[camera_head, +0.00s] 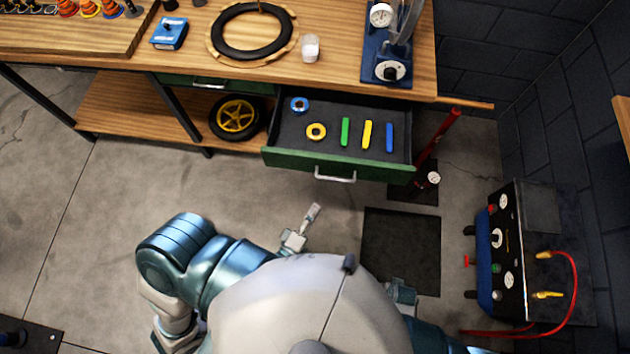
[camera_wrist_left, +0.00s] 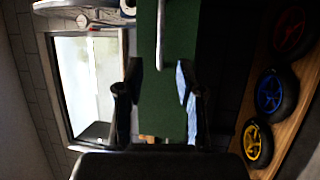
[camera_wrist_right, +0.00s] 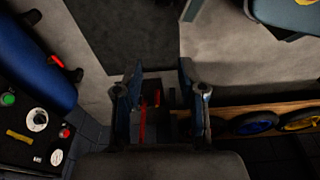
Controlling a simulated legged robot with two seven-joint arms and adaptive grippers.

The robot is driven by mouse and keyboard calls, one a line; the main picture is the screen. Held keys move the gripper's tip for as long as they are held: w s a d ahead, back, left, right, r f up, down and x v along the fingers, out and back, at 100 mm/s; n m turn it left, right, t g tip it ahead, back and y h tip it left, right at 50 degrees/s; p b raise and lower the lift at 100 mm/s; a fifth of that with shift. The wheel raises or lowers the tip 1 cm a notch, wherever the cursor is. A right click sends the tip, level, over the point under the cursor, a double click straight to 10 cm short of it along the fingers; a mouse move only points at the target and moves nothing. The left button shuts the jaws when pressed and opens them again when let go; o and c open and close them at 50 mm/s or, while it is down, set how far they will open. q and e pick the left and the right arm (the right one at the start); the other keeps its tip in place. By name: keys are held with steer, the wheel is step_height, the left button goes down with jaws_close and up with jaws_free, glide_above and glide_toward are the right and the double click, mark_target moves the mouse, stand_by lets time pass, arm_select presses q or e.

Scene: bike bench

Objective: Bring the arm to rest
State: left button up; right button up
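My left gripper (camera_head: 313,212) shows small in the head view, in front of the open green drawer (camera_head: 290,160) and apart from its handle (camera_head: 335,178). In the left wrist view its two fingers (camera_wrist_left: 158,72) stand apart with nothing between them, facing the green drawer front (camera_wrist_left: 172,100) and the metal handle (camera_wrist_left: 160,40). My right gripper (camera_wrist_right: 160,72) shows two spread, empty fingers in the right wrist view. In the head view it is mostly hidden by my body.
The workbench (camera_head: 340,62) carries a tyre (camera_head: 251,52). A gauge machine (camera_head: 515,250) stands at right. A dark mat (camera_head: 400,245) lies on the floor.

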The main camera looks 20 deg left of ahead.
arm_select(q)
steer(key=shift+a, duration=0.1)
arm_select(e)
steer(key=shift+s+a, duration=0.15)
steer(key=shift+a, duration=0.05)
arm_select(q)
step_height(320, 180, down, 16)
steer(key=m+g+h, duration=0.1)
steer(key=m+g, duration=0.7)
steer(key=m, duration=0.2)
steer(key=s+a+f+m+g+y+p, duration=0.1)
steer(key=s+a+f+m+g+y, duration=0.2)
steer(key=s+a+f+m+g, duration=0.5)
step_height(320, 180, down, 4)
steer(key=shift+s+a+f+g, duration=0.15)
steer(key=shift+s+g, duration=0.85)
steer(key=shift+s, duration=0.15)
arm_select(e)
steer(key=s+f, duration=0.2)
steer(key=f, duration=0.1)
steer(key=shift+d, duration=0.2)
